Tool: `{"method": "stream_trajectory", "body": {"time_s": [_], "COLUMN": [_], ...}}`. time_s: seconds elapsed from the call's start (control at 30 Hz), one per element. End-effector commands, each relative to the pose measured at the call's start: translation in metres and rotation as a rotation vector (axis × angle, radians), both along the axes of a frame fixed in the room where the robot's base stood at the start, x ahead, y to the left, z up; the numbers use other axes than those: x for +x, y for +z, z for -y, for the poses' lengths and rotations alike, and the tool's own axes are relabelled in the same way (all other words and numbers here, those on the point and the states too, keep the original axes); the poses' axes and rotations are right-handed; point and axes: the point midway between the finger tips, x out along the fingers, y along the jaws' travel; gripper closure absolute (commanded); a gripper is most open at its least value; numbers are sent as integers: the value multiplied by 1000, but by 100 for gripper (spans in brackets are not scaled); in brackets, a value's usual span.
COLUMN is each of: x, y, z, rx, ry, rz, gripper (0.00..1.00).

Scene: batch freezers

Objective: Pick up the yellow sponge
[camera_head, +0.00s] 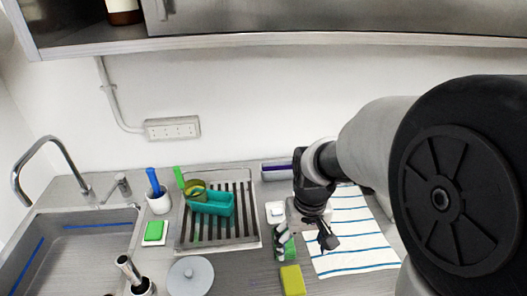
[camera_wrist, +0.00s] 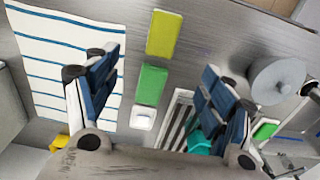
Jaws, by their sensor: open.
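The yellow sponge (camera_head: 292,280) lies on the grey counter near the bottom edge of the head view, left of the striped towel. In the wrist view the yellow sponge (camera_wrist: 164,33) shows whole at the top, beyond the fingertips and roughly between them. My gripper (camera_head: 305,238) is open and empty above the counter, on the far side of the sponge in the head view. Its two fingers stand wide apart in the wrist view (camera_wrist: 160,62). Nothing touches the sponge.
A green sponge (camera_wrist: 151,84) and a white block (camera_wrist: 142,117) lie in line with the yellow one. A striped towel (camera_head: 352,245) lies right, a drying rack (camera_head: 254,180) left. A grey round lid (camera_head: 190,276) lies left of the sponge. A cabinet (camera_head: 340,22) hangs above.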

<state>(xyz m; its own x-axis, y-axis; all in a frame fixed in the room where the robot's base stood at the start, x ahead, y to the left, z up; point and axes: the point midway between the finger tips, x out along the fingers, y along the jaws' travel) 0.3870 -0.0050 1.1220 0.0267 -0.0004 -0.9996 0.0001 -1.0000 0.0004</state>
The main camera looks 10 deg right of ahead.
Motion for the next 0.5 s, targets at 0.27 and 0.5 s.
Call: {"method": "stream_trajectory", "body": {"time_s": [0.27,0.5], "x": [7,6], "y": [-34,-88], "z": [0,0], "rx": [1,1], "ry": [0,0], "rz": [-32,-34], "gripper": [25,25]}}
